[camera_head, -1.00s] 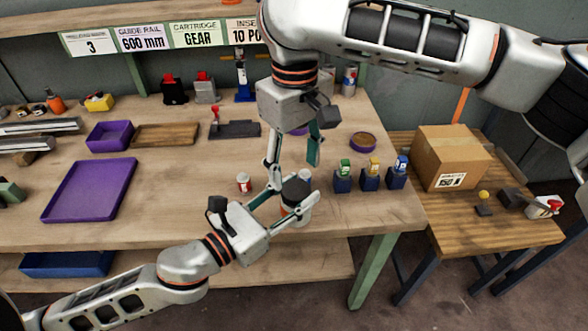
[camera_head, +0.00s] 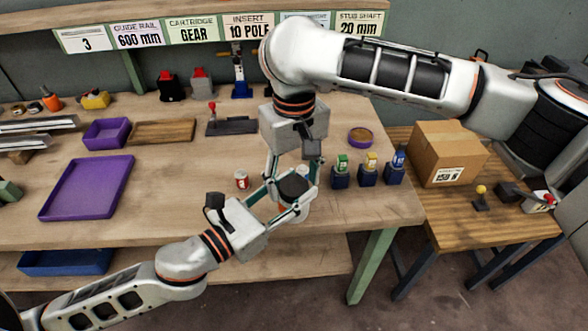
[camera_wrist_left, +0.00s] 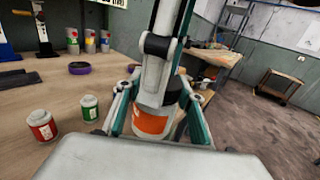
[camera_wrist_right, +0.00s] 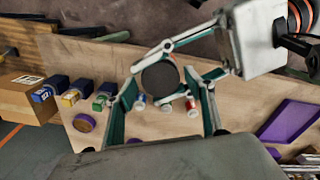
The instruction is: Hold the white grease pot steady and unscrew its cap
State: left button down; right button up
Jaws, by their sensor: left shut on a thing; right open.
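The grease pot (camera_wrist_left: 150,123) is white with an orange label and a round black cap (camera_head: 294,186). It stands upright near the front edge of the bench. My left gripper (camera_head: 283,205) is shut on the pot's body from the side. My right gripper (camera_head: 293,180) points down from above, open, with its fingers on either side of the cap. In the right wrist view the dark cap (camera_wrist_right: 160,77) shows between the spread fingers, and I see no clear contact. The fingers hide part of the pot in the left wrist view.
Small pots with red (camera_wrist_left: 41,126) and green (camera_wrist_left: 90,107) labels stand close by. Blue holders with coloured tops (camera_head: 368,173) stand to the right, and a purple-rimmed round dish (camera_head: 361,137) behind. A purple tray (camera_head: 88,187) lies left.

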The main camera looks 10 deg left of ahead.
jog(key=shift+c, duration=0.5)
jog(key=c, duration=1.1)
jog(key=shift+o, duration=0.4)
jog(key=n, duration=0.4)
jog(key=shift+c, duration=0.2)
jog(key=shift+w, duration=0.1)
jog(key=o, duration=1.2)
jog(key=shift+r, duration=2.25)
